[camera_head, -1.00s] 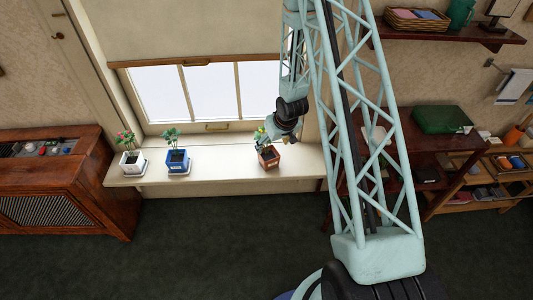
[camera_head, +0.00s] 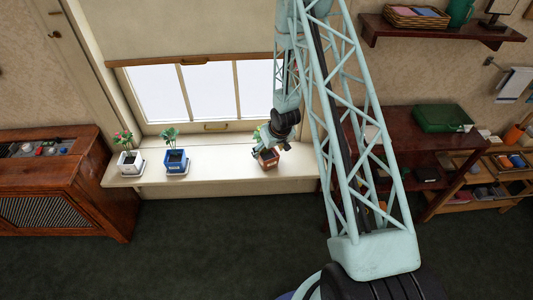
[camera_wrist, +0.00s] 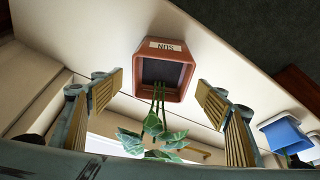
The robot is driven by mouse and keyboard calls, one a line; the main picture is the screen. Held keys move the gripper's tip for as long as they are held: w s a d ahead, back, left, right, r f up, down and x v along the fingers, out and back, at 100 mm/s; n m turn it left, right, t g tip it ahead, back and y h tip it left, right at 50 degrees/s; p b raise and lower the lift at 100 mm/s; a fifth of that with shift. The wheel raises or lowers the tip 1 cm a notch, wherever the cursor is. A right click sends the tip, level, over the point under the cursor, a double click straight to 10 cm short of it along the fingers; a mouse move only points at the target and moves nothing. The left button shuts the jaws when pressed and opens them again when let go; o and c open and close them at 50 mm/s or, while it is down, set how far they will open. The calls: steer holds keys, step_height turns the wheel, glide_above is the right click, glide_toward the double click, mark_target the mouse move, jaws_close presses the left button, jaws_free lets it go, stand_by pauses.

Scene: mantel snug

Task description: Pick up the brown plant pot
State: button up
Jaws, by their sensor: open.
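The brown plant pot (camera_head: 267,160) stands on the white window sill (camera_head: 222,172), at its right part, partly covered by my gripper in the head view. In the wrist view the pot (camera_wrist: 175,48) is reddish-brown and square, with a pale label and a leafy green plant (camera_wrist: 152,138). My gripper (camera_head: 270,147) is over the plant side of the pot. In the wrist view my gripper (camera_wrist: 160,92) is open, with one ribbed finger on each side of the plant. The pot lies beyond the fingertips, and I see no contact.
A blue pot (camera_head: 176,160) and a white pot (camera_head: 131,160) with plants stand further left on the sill. The window (camera_head: 195,92) is behind. A wooden cabinet (camera_head: 60,185) is at left. Dark red shelving (camera_head: 400,120) stands at right.

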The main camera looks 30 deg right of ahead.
mark_target(267, 155)
steer(key=shift+f, duration=0.25)
steer(key=shift+b+x, duration=0.75)
steer(key=shift+x, duration=1.85)
steer(key=shift+w+a, duration=0.1)
steer(key=c, duration=1.2)
